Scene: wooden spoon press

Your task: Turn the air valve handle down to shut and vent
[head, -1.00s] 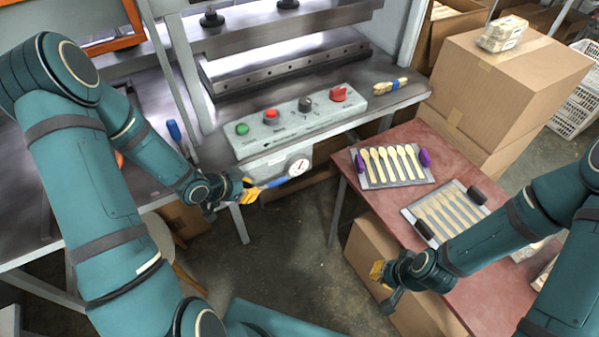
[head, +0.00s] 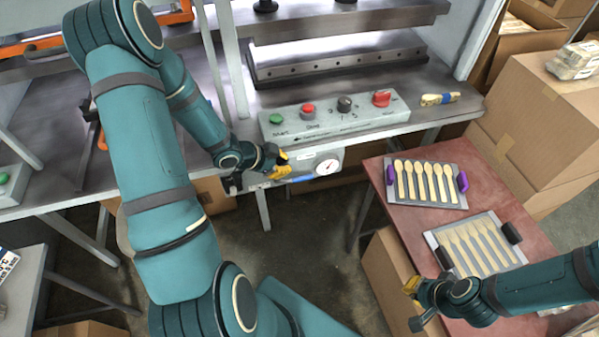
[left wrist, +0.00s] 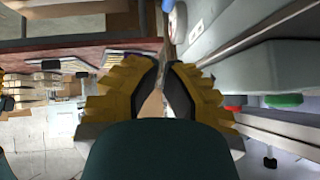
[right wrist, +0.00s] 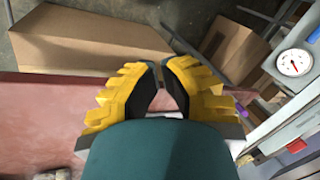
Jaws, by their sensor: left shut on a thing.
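My right gripper (head: 412,287) is over the front left edge of the red table, away from the valve. In the right wrist view, its fingertips (right wrist: 161,76) nearly meet, with nothing visible between them.
Green and red buttons, a black knob and a red switch (head: 381,98) top the control box. Two trays of wooden spoons (head: 448,170) (head: 437,244) lie on the red table (head: 390,208). Cardboard boxes (head: 545,125) stand at right. Floor below the valve is open.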

